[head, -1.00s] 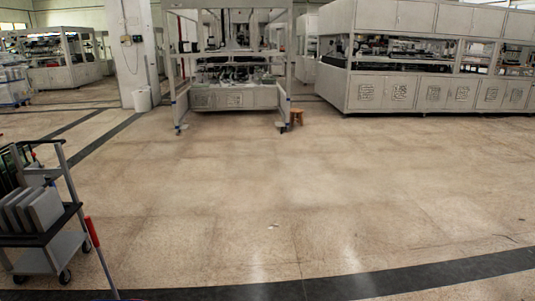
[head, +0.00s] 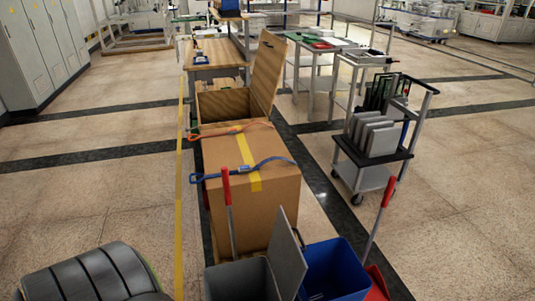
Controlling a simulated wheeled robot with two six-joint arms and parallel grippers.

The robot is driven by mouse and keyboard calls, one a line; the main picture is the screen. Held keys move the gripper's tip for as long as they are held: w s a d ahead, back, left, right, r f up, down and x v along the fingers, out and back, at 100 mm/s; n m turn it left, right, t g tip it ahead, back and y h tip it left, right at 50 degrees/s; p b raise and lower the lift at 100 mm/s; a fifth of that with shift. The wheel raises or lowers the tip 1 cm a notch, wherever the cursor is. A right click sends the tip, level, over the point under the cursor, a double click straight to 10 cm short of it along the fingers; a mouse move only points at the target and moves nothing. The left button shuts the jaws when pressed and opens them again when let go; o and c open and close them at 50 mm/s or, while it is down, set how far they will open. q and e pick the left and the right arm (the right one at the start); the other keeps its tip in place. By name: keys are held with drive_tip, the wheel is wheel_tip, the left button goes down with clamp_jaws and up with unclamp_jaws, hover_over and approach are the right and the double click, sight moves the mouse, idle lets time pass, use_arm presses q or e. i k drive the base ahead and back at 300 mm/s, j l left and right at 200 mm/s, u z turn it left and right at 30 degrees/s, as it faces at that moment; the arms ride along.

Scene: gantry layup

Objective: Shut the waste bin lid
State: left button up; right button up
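A grey bin (head: 238,281) stands at the bottom middle of the head view, cut off by the lower edge. Its grey lid (head: 288,256) stands up, open, along the bin's right side. It leans slightly between the grey bin and a blue bin (head: 336,268). The blue bin shows no lid of its own. Neither of my grippers is in view.
A cardboard box (head: 250,200) with straps stands behind the bins, and an open wooden crate (head: 225,105) behind it. Red-handled tools (head: 227,200) stand by the bins. A cart (head: 360,178) is at right. A dark ribbed object (head: 90,275) lies lower left.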

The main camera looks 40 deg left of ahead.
sight(289, 266)
drive_tip(key=i+l+u, duration=0.2)
drive_tip(key=u, duration=0.25)
drive_tip(key=i+l+u, duration=0.2)
drive_tip(key=u, duration=0.3)
drive_tip(key=i+l+u, duration=0.15)
drive_tip(key=l+u, duration=0.75)
drive_tip(key=i+j, duration=0.05)
drive_tip(key=j, duration=0.05)
